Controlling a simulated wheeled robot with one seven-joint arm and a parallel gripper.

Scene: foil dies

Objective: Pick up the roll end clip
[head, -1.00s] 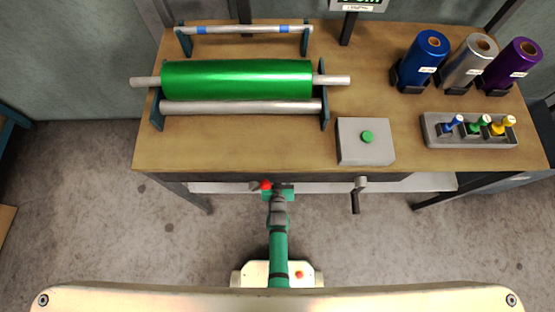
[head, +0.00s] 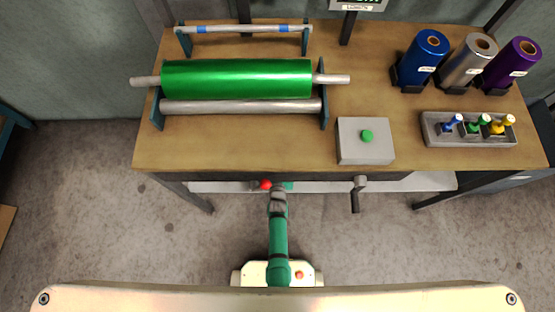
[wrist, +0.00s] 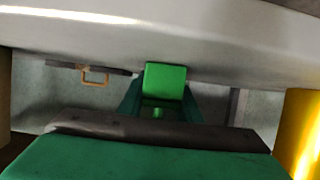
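I cannot make out a roll end clip for certain. In the head view my green arm reaches up to the table's front edge, and my gripper (head: 278,190) is small there, with its fingers not clear. A small red piece (head: 265,185) with a grey part beside it shows just left of the arm's end. In the wrist view a bright green block (wrist: 165,82) stands ahead between two dark green upright parts. I cannot tell whether it is held or only seen beyond my gripper.
A pale shelf edge (head: 420,182) runs under the table front (head: 240,150). A crank handle (head: 355,200) hangs to the right. On the table are a green foil roll (head: 236,80), a grey box (head: 365,150), upright rolls and a die tray (head: 470,140). The floor beside the arm is clear.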

